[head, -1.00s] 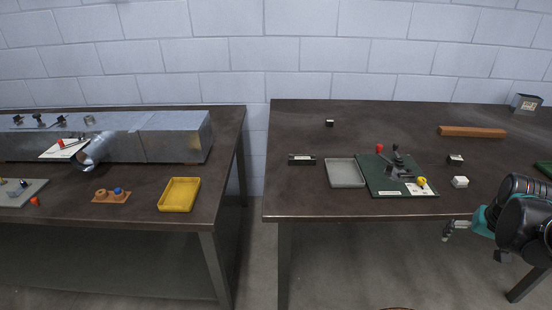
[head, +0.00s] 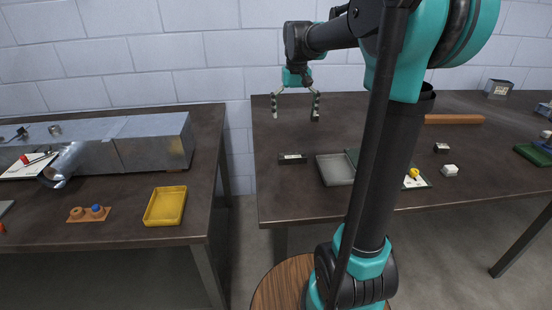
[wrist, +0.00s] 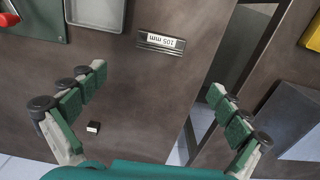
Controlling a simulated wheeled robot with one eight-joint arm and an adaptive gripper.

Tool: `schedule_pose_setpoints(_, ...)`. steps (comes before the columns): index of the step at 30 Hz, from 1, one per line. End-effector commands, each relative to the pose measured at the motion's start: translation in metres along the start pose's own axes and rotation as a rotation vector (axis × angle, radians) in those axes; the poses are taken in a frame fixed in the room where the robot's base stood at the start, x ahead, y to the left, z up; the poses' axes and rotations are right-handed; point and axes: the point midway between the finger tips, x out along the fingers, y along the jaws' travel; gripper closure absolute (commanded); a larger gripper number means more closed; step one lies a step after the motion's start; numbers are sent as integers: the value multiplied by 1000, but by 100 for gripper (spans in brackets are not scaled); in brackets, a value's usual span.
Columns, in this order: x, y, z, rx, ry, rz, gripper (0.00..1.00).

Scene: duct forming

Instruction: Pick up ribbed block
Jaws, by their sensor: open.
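My gripper (head: 296,110) is open and empty, fingers pointing down above the left back part of the right table. Its spread fingers also show in the wrist view (wrist: 165,105).
A white block (head: 450,170), a dark block (head: 441,148) and a brown bar (head: 455,119) lie to the right. A gap separates the left table with its yellow tray (head: 165,206).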

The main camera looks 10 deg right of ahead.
Motion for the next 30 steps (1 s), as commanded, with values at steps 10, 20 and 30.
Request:
schedule_pose_setpoints(10,69,0,0,0,1,0,0)
schedule_pose_setpoints(20,111,0,0,0,1,0,0)
schedule_pose_setpoints(30,147,-3,3,0,1,0,0)
